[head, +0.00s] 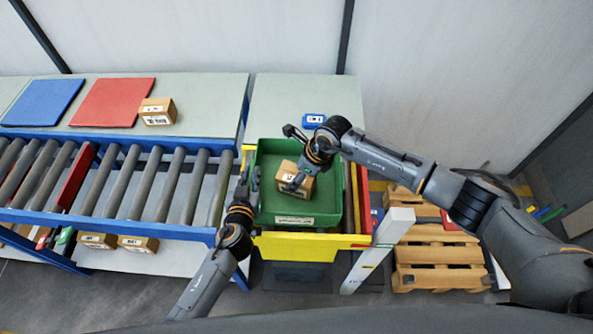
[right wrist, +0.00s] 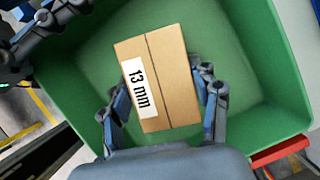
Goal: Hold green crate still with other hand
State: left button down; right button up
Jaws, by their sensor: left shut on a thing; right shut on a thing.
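The green crate (head: 330,200) sits in a yellow-fronted stand at the end of the roller conveyor. My left gripper (head: 249,178) is shut on the crate's left wall; it also shows at the top left of the right wrist view (right wrist: 42,28). My right gripper (head: 296,183) reaches down into the crate and is shut on a small cardboard box (right wrist: 168,75) with a white "13 mm" label. In the right wrist view its two fingers are on opposite sides of the box. Whether the box touches the crate floor I cannot tell.
The roller conveyor (head: 125,185) lies to the left. Behind it a table holds a blue panel (head: 42,102), a red panel (head: 112,102) and another cardboard box (head: 158,111). A small blue device (head: 314,120) lies behind the crate. Wooden pallets (head: 440,255) stand at right.

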jog(key=shift+a, duration=0.1)
jog(key=o, duration=1.7)
jog(key=shift+o, duration=0.7)
jog(key=shift+f, duration=0.2)
jog(key=v, duration=1.2)
jog(key=shift+r, duration=0.1)
